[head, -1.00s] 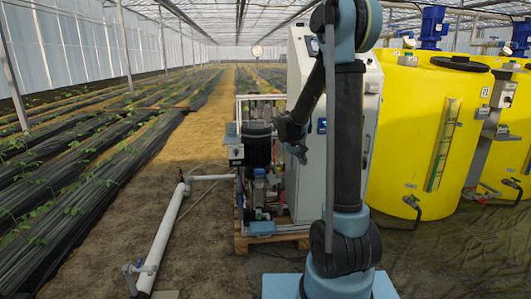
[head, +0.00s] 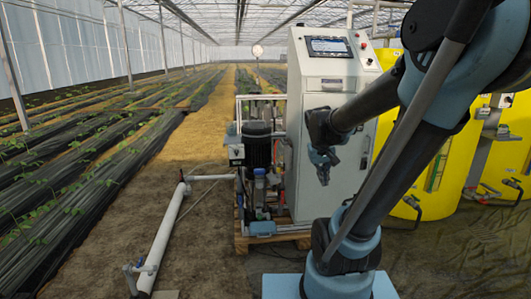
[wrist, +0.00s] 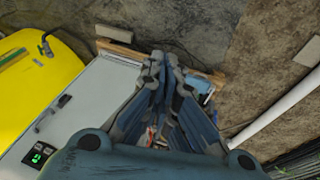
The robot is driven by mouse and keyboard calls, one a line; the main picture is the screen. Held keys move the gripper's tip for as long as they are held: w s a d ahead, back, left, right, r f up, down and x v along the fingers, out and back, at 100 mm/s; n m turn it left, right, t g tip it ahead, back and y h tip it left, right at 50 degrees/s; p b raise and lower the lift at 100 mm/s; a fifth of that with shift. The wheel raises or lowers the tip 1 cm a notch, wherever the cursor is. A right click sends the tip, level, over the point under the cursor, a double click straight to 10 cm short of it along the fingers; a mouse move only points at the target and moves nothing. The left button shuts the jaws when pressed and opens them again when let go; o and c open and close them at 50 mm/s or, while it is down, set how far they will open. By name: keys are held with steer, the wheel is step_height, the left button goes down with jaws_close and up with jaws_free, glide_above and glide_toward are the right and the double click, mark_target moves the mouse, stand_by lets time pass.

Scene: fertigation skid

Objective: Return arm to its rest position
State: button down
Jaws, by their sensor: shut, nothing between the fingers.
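My gripper (head: 323,172) hangs in front of the white control cabinet (head: 345,190) in the head view, fingers pointing down. It is apart from the cabinet, as far as I can tell, and empty. In the wrist view the two blue-grey fingers (wrist: 163,62) come together at their tips, with nothing between them. My arm is bent, with its upper links at the right of the head view.
The pump skid (head: 257,165) on a wooden pallet (head: 262,243) stands left of the cabinet. A yellow tank (head: 395,195) is behind my arm at right. A white pipe (head: 165,235) lies on the ground at left. Bare soil lies between.

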steer(key=s+a+f+y, duration=0.1)
steer(key=s+f, duration=0.2)
steer(key=s, duration=0.5)
steer(key=s+a+f+m+y, duration=0.1)
steer(key=s+f, duration=0.2)
steer(key=s, duration=0.5)
steer(key=shift+f+g, duration=0.2)
steer(key=shift+g, duration=0.2)
steer(key=shift+a, duration=0.1)
steer(key=shift+w+f, duration=0.2)
steer(key=shift+w, duration=0.15)
